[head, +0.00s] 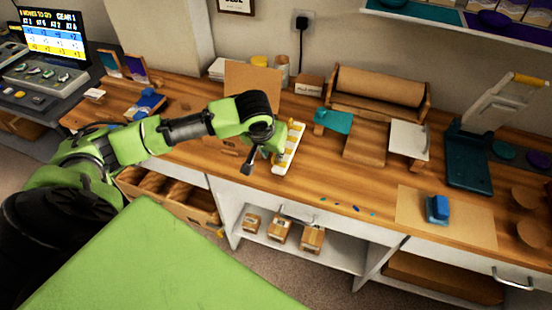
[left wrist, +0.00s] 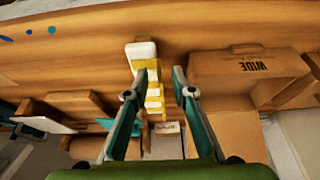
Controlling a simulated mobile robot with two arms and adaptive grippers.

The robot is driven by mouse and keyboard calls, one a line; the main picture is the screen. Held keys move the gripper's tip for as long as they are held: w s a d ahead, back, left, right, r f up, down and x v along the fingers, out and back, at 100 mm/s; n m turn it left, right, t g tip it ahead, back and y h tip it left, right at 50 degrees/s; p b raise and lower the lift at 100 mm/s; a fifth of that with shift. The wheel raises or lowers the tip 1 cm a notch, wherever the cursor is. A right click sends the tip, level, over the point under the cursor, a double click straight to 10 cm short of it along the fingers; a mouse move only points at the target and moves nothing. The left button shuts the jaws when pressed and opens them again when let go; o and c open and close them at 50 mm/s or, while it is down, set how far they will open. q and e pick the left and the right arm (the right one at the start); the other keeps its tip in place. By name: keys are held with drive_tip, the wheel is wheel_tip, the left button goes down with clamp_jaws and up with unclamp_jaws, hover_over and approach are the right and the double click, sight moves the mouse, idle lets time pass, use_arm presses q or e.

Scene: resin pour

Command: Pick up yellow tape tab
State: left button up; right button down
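A white strip carrying several yellow tape tabs (head: 294,131) lies on the wooden bench, right of my left gripper (head: 262,161). In the left wrist view, the strip's white end (left wrist: 141,50) and its yellow tabs (left wrist: 154,92) show partly between and beyond the fingers. My left gripper (left wrist: 161,72) is open, its two fingers apart with nothing held. It hangs over the bench close to the strip; I cannot tell whether it touches any tab. My right gripper is in neither view.
A cardboard panel (head: 252,84) stands behind the strip. A wooden roll holder (head: 378,92) is at the back, with a teal piece (head: 334,121) before it. A blue block (head: 437,209) sits on a brown sheet at right. Small blue bits lie near the bench's front edge.

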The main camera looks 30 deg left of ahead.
use_arm(q)
drive_tip(key=shift+f, duration=0.25)
clamp_jaws()
drive_tip(key=shift+w+r, duration=0.1)
drive_tip(key=shift+r, duration=0.1)
